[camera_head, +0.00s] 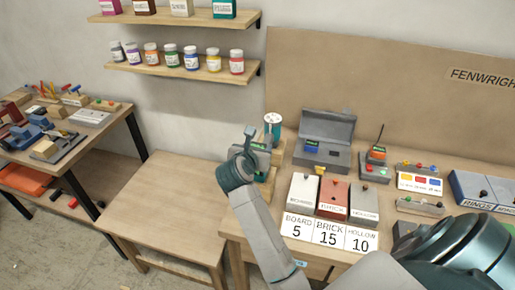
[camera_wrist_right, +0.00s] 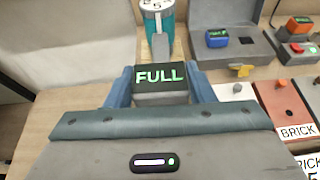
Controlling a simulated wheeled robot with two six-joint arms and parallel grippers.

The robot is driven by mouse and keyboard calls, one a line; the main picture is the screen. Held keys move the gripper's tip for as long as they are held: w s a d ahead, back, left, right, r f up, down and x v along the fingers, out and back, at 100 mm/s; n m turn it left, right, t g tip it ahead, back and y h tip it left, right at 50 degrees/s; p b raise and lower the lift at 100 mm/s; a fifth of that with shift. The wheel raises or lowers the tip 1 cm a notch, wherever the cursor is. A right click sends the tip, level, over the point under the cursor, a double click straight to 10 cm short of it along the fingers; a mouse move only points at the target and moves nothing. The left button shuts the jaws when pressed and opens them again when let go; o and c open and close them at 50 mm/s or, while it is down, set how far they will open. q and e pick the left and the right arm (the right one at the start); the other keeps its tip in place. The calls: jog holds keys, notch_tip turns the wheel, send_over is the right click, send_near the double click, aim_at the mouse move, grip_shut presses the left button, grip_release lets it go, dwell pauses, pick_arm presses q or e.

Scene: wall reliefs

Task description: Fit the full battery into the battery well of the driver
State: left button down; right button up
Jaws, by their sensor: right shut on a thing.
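My right gripper (camera_head: 257,148) is shut on the full battery (camera_wrist_right: 160,74), a dark block whose top reads FULL in green. The battery lies between the two blue fingers (camera_wrist_right: 160,96) in the wrist view and is partly hidden by my gripper in the head view. The driver (camera_head: 273,129), teal with a pale round top, stands upright just beyond it. It also shows in the wrist view (camera_wrist_right: 159,35), straight ahead of the battery. Its battery well cannot be made out. Whether battery and driver touch is unclear. My left gripper is out of view.
An open grey case (camera_head: 327,127) holds a blue block with a green screen (camera_head: 311,146). An orange item sits on a grey charger-like base (camera_head: 376,173). Labelled boxes, including a red one (camera_head: 333,197), stand near the front. A low wooden table (camera_head: 170,190) to the left is bare.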

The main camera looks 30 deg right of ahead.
jog(key=shift+f+b, duration=0.5)
jog(key=shift+f, duration=0.25)
jog(key=o, duration=1.2)
jog(key=shift+c, duration=0.2)
